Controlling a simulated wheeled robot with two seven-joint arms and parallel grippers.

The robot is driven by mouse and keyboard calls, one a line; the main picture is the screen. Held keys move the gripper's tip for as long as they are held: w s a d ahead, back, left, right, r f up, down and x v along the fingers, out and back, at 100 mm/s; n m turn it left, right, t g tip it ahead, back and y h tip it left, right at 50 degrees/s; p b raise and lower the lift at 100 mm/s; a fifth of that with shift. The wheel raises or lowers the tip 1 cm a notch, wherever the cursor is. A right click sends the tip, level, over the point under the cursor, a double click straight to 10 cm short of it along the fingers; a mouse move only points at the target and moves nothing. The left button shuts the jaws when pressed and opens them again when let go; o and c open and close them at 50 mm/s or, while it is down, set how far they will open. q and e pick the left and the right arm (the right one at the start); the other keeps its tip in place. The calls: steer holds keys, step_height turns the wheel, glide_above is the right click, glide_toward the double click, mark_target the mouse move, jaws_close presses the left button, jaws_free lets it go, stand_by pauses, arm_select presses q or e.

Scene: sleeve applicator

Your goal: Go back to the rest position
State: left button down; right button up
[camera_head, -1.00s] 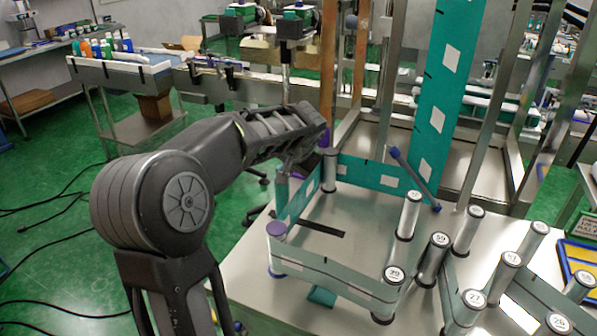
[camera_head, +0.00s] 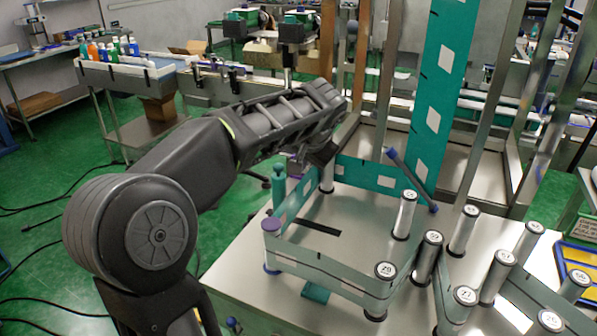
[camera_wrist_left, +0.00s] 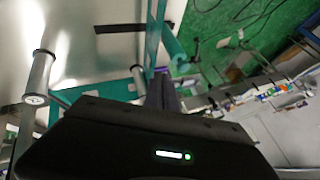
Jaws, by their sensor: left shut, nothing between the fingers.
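My left gripper (camera_head: 316,157) is shut and empty, above the back left part of the machine table (camera_head: 240,287). Its closed fingers also show in the left wrist view (camera_wrist_left: 161,92). The teal sleeve web (camera_head: 300,203) runs around the rollers beside and below the gripper, and a teal post (camera_head: 279,185) stands just left of it. The gripper appears apart from the web, but the wrist hides part of the roller behind it. My right gripper does not show.
Several numbered metal rollers (camera_head: 431,258) stand at the right of the table. A tall teal web strip (camera_head: 436,95) rises behind them between metal uprights. A conveyor with colourful bottles (camera_head: 98,51) is at the back left.

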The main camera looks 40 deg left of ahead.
arm_select(q)
steer(key=shift+v, duration=1.45)
